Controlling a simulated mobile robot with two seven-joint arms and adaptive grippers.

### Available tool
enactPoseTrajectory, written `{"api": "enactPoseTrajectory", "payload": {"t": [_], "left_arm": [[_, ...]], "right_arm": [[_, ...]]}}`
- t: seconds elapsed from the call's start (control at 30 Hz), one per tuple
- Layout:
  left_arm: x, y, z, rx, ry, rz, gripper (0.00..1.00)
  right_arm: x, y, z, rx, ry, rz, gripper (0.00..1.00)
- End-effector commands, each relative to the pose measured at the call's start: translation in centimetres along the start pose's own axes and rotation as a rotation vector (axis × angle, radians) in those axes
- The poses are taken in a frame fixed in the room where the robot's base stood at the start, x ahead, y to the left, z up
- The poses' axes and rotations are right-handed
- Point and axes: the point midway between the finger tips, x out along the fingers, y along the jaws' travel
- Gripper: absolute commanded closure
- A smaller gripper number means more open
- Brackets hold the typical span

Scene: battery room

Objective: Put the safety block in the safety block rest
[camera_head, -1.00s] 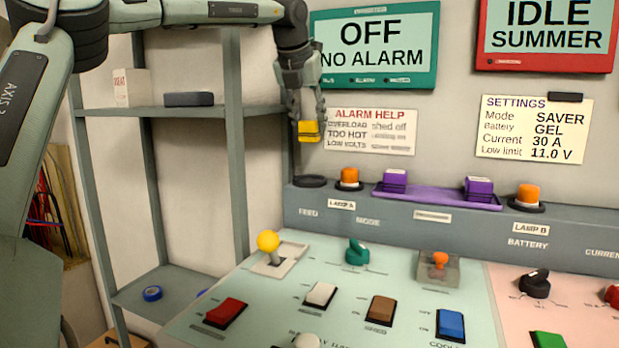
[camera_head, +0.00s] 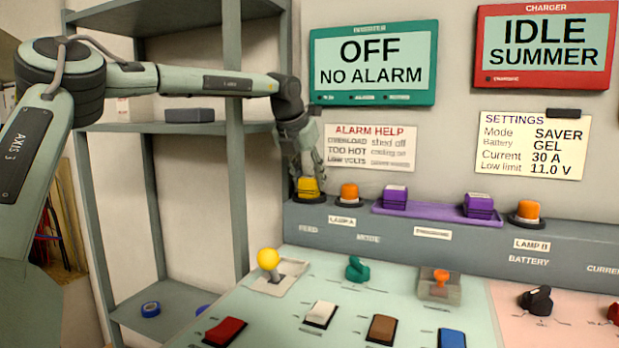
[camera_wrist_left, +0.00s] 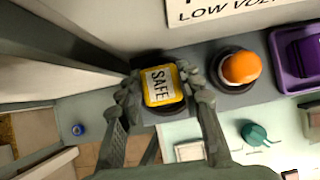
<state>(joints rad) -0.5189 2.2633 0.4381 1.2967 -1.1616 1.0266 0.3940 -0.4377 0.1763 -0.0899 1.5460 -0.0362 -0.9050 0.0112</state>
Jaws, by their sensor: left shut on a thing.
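The safety block is a yellow block (camera_head: 308,187) with a white face marked SAFE, which shows in the left wrist view (camera_wrist_left: 161,84). My left gripper (camera_head: 307,178) is shut on it, with a finger on each side. The block is at the round dark rest (camera_head: 309,200) at the left end of the grey ledge, and appears upright. Most of the rest is hidden under the block, so I cannot tell whether the block touches it. My right gripper is not in view.
An orange lamp (camera_head: 349,192) stands close to the right of the block. A purple tray (camera_head: 432,213) with two purple blocks lies further right on the ledge. The shelf post (camera_head: 235,150) stands left of my gripper. The sloping panel (camera_head: 300,262) below carries switches and knobs.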

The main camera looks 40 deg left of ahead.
Motion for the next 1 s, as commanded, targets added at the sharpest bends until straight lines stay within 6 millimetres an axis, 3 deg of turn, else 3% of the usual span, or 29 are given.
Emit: {"api": "enactPoseTrajectory", "payload": {"t": [0.37, 0.4, 0.53, 0.87, 1.0], "left_arm": [[0.1, 0.0, 0.0, 0.000, -0.001, 0.000, 0.94], [0.1, 0.0, 0.0, 0.000, -0.001, 0.000, 0.61], [0.1, 0.0, 0.0, 0.000, -0.001, 0.000, 0.45], [0.0, 0.0, 0.0, 0.000, -0.001, 0.000, 0.44], [-1.1, -0.1, 0.2, 0.000, -0.005, -0.001, 0.44]], "right_arm": [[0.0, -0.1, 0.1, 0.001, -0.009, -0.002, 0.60], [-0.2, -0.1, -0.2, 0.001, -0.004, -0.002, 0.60], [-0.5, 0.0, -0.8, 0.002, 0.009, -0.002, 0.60], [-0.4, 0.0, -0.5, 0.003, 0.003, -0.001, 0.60], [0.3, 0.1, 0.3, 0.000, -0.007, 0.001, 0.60]]}}
